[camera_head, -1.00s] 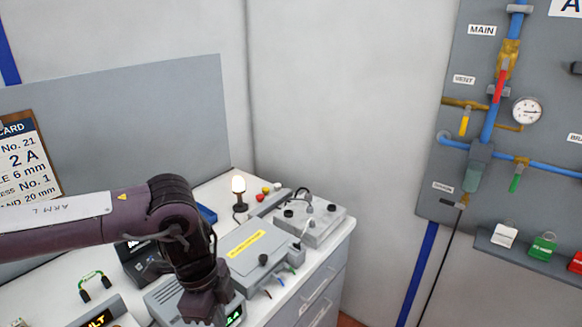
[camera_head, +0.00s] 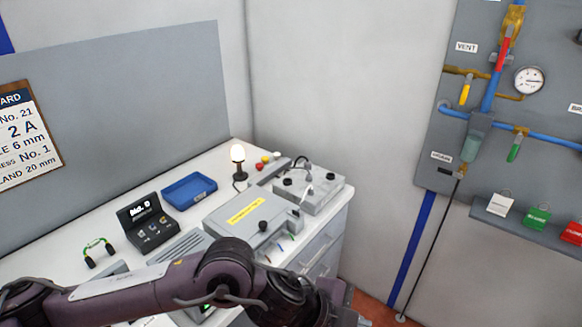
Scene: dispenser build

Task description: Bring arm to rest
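My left arm (camera_head: 160,285) comes in from the left, low across the front of the bench, labelled on a white strip. Its wrist end (camera_head: 320,300) is at the bottom edge of the head view, beyond the front of the white bench (camera_head: 110,222). The fingers of the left gripper are not visible, so I cannot see whether it holds anything. My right gripper is not in view.
A pipe panel (camera_head: 452,105) hangs on the right wall.

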